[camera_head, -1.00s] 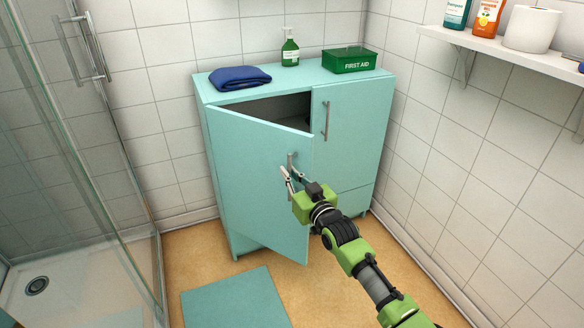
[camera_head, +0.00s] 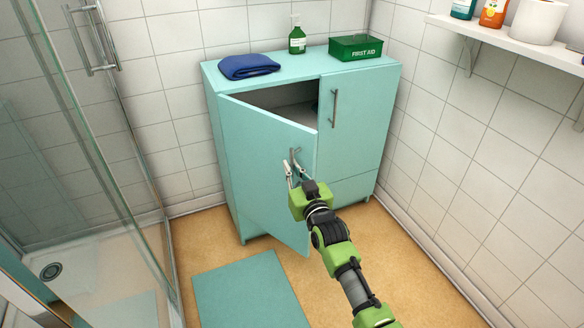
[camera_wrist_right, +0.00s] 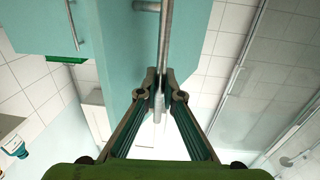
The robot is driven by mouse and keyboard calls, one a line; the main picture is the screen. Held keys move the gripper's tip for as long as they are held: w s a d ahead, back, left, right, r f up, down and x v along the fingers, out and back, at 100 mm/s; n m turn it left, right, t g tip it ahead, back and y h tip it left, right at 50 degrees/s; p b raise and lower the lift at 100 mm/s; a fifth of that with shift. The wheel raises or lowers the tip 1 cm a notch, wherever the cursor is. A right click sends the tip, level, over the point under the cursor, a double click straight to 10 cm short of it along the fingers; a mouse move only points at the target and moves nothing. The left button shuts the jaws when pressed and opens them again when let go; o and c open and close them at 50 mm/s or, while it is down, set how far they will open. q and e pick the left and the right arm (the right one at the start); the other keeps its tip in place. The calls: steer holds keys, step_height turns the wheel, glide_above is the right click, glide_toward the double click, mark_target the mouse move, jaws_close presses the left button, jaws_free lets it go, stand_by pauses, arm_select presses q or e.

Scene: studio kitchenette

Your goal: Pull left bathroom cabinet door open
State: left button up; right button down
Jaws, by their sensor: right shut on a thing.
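The turquoise bathroom cabinet (camera_head: 355,150) stands against the tiled wall. Its left door (camera_head: 255,160) is swung part way open, hinged on its left side, and the dark interior (camera_head: 290,103) shows above it. My right gripper (camera_head: 294,168) is at the door's free edge, shut on the metal bar handle (camera_head: 294,155). In the right wrist view the fingertips (camera_wrist_right: 161,88) close around the lower part of the handle (camera_wrist_right: 166,45). The right door (camera_head: 352,120) is closed, with its own handle (camera_head: 334,108). My left gripper is not in view.
A folded blue towel (camera_head: 248,66), a green soap bottle (camera_head: 297,40) and a green first aid box (camera_head: 356,47) stand on the cabinet top. A turquoise mat (camera_head: 250,292) lies on the floor before it. The glass shower screen (camera_head: 100,170) is at left, a wall shelf (camera_head: 510,40) at right.

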steer(key=c, duration=2.2)
jaws_free()
steer(key=shift+s, duration=0.1)
steer(key=v, duration=1.1)
steer(key=shift+s+d, duration=0.15)
steer(key=shift+s, duration=0.25)
